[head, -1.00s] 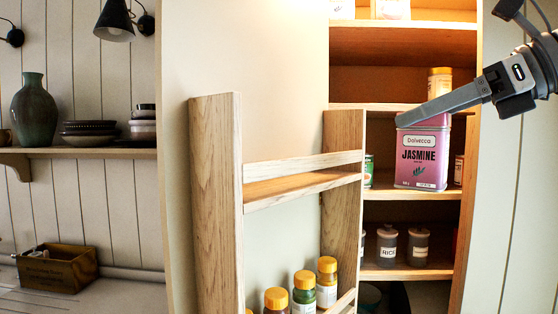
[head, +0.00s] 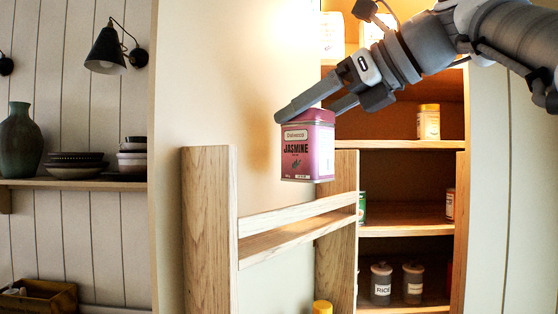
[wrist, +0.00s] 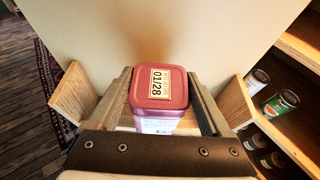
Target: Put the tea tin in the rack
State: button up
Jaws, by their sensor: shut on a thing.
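The tea tin (head: 307,150) is pink with a dark red lid and a "JASMINE" label. In the head view it hangs upright in the air above the top shelf of the wooden rack (head: 208,230), apart from it. My gripper (head: 312,106) is shut on the tin near its lid. In the wrist view the tin (wrist: 158,88) sits between both fingers, its lid with a "01/28" sticker facing the camera. The rack's top shelf (head: 290,240), with a front rail (head: 300,212), shows no items on its visible part.
The open cupboard (head: 400,232) behind holds jars and tins, among them a yellow-lidded jar (head: 428,122) and a "RICE" jar (head: 381,284). An orange-capped jar (head: 322,307) stands lower in the rack. A wall shelf (head: 80,184) with a vase and bowls is at left.

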aim_at(287, 163)
jog(key=w+a, duration=0.2)
jog(key=a, duration=0.1)
jog(key=shift+w+r, duration=0.1)
jog(key=shift+w, duration=0.1)
notch_tip(287, 163, down, 7)
jog(key=shift+f+b, duration=0.1)
jog(key=shift+b, duration=0.9)
jog(key=o, duration=1.4)
jog(key=shift+f, duration=0.15)
jog(key=shift+o, duration=0.2)
